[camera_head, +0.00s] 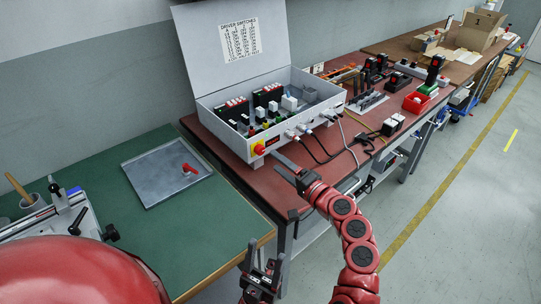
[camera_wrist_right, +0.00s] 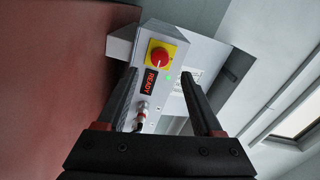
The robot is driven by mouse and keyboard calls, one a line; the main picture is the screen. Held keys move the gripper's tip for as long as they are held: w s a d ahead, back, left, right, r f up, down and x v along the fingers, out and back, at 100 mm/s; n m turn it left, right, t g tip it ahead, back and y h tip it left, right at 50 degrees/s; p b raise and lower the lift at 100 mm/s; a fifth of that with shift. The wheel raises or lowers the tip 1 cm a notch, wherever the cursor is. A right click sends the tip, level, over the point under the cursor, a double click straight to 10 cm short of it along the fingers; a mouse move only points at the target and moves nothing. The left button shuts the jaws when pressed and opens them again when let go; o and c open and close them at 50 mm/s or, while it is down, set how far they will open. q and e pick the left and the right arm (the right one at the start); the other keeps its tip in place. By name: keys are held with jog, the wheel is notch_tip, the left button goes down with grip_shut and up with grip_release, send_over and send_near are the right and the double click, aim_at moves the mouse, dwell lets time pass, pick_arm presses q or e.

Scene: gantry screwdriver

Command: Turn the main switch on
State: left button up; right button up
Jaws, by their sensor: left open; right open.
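The main switch (camera_head: 259,149) is a red knob on a yellow plate at the near left corner of the grey control box (camera_head: 238,147). In the right wrist view the red knob (camera_wrist_right: 158,58) sits ahead, framed between the two fingertips. My right gripper (camera_head: 279,159) is open, close to the box front, beside the switch in the head view. No contact with the knob shows in the wrist view. My left gripper (camera_head: 263,262) is open and empty, low in the picture, in front of the benches and away from the switch.
A lit READY display (camera_wrist_right: 150,82) and plugged connectors (camera_wrist_right: 140,113) are beside the switch. The box lid (camera_head: 232,45) stands open. Cables (camera_head: 325,153) lie on the red bench (camera_head: 260,180). A metal tray (camera_head: 165,172) with a red item lies on the green bench.

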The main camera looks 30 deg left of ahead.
jog(key=v, duration=1.1)
jog(key=shift+d, duration=0.25)
jog(key=shift+f, duration=0.1)
